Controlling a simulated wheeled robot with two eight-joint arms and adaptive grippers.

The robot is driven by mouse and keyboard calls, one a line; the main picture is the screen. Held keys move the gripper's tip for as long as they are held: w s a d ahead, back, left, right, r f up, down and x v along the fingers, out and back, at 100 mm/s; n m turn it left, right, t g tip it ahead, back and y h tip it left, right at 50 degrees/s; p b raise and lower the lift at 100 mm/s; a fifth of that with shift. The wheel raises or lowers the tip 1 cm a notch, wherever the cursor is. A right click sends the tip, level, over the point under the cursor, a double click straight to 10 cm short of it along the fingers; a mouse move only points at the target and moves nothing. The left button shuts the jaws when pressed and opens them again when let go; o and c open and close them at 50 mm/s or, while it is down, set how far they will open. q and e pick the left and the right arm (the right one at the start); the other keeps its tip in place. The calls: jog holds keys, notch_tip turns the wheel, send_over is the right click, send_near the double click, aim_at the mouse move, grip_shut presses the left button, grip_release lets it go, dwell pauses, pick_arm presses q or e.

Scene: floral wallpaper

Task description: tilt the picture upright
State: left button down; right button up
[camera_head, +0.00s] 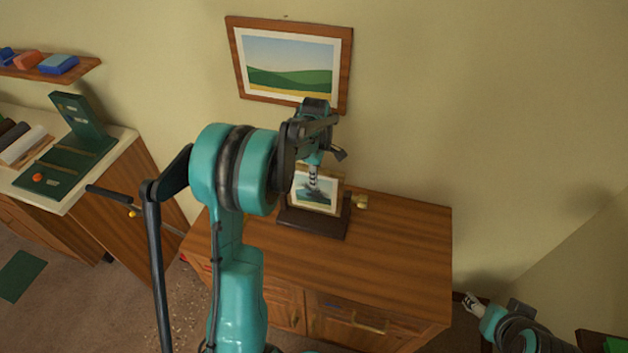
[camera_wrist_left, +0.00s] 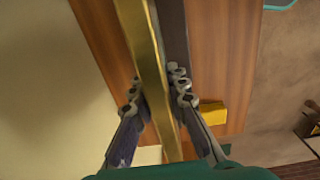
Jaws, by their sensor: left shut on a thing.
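A small picture (camera_head: 328,204) in a pale gold frame stands on a dark wooden stand (camera_head: 310,224) on the cabinet top. Its exact lean is hard to tell. My left gripper (camera_head: 313,186) reaches down in front of it and hides part of it. In the left wrist view my left gripper (camera_wrist_left: 158,96) is shut on the gold frame (camera_wrist_left: 150,60), with one finger on each side. The dark stand (camera_wrist_left: 174,45) runs close beside the frame there. My right gripper (camera_head: 471,301) is low at the right, away from the picture; its opening is unclear.
A larger landscape picture (camera_head: 290,65) hangs on the wall above. A small brass block (camera_head: 360,202) lies right of the stand. The wooden cabinet (camera_head: 405,235) has bare top to the right. A side counter (camera_head: 85,180) and a shelf (camera_head: 75,76) are at the left.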

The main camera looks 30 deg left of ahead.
dwell(0.3)
pick_arm(q)
jog(key=c, duration=1.5)
grip_release()
jog(key=shift+w, duration=0.1)
jog(key=shift+r, duration=0.1)
notch_tip(320, 180, up, 12)
jog(key=shift+f, duration=0.1)
jog(key=s+d+m+t+b, duration=0.3)
jog(key=s+d+m+b, duration=0.1)
jog(key=s+d+m, duration=0.5)
jog(key=s+d+f+m+t+b, duration=0.1)
jog(key=s+d+f+m, duration=0.1)
jog(key=s+f+m, duration=0.1)
jog(key=s+d+f+m+t+b, duration=0.1)
jog(key=s+d+f+m+b, duration=0.1)
jog(key=s+f+m, duration=0.2)
jog(key=s+d+f+m+t+b, duration=0.1)
jog(key=s+d+f+m+t, duration=0.1)
jog(key=s+f+m, duration=0.1)
jog(key=shift+s+d+f+m, duration=0.1)
jog(key=shift+s+d+m, duration=0.05)
jog(key=shift+s+m, duration=0.3)
jog(key=shift+s+d+f+m, duration=0.1)
jog(key=shift+s+m, duration=0.25)
jog(key=shift+s, duration=0.1)
